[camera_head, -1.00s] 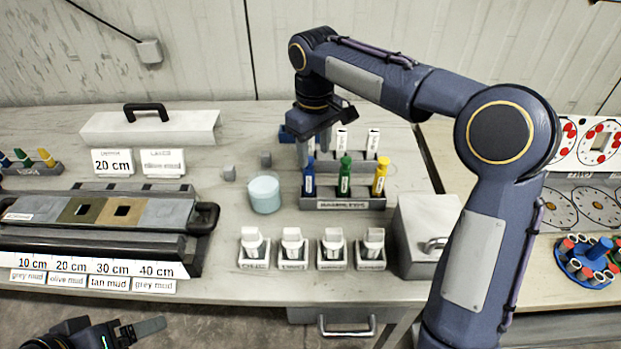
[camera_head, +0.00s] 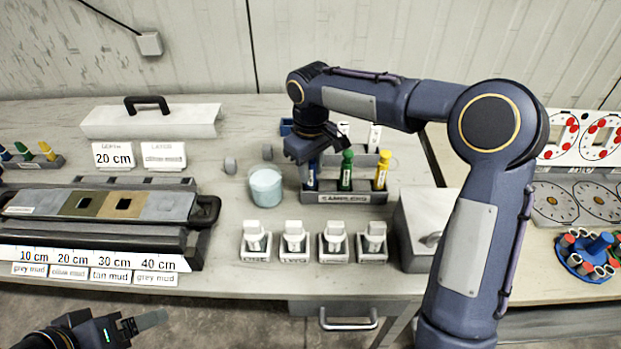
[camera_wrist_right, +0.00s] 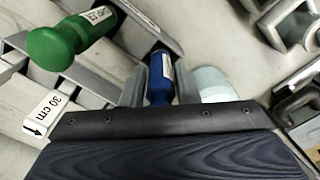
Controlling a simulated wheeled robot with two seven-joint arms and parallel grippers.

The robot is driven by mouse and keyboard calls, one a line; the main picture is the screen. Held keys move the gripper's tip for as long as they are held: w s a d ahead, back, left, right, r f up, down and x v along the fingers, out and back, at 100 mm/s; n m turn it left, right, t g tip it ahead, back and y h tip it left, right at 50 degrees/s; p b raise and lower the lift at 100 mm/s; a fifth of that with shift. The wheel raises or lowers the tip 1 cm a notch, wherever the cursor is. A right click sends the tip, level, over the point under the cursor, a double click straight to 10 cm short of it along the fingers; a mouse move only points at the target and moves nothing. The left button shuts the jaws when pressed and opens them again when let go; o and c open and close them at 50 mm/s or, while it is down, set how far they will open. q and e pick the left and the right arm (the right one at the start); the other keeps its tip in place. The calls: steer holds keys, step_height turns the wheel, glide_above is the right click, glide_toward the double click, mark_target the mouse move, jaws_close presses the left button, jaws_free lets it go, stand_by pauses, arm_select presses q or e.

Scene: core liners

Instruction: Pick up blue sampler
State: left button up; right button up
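The blue sampler (camera_head: 311,180) stands upright in the left slot of the grey samplers rack (camera_head: 345,198), partly hidden by my right gripper. My right gripper (camera_head: 309,165) points down over it. In the right wrist view the blue sampler (camera_wrist_right: 161,78) sits between the two fingers of my right gripper (camera_wrist_right: 160,88). The fingers lie close on either side; I cannot tell whether they press on it. My left gripper (camera_head: 150,319) is at the bottom left, far from the rack, only partly in view.
A green sampler (camera_head: 346,170) and a yellow sampler (camera_head: 382,170) stand in the same rack. A pale blue cup (camera_head: 265,187) is just left of it. Several white-topped holders (camera_head: 293,240) stand in front. A grey box (camera_head: 415,235) is to the right.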

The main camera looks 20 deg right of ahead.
jaws_close()
steer(key=shift+r, duration=0.15)
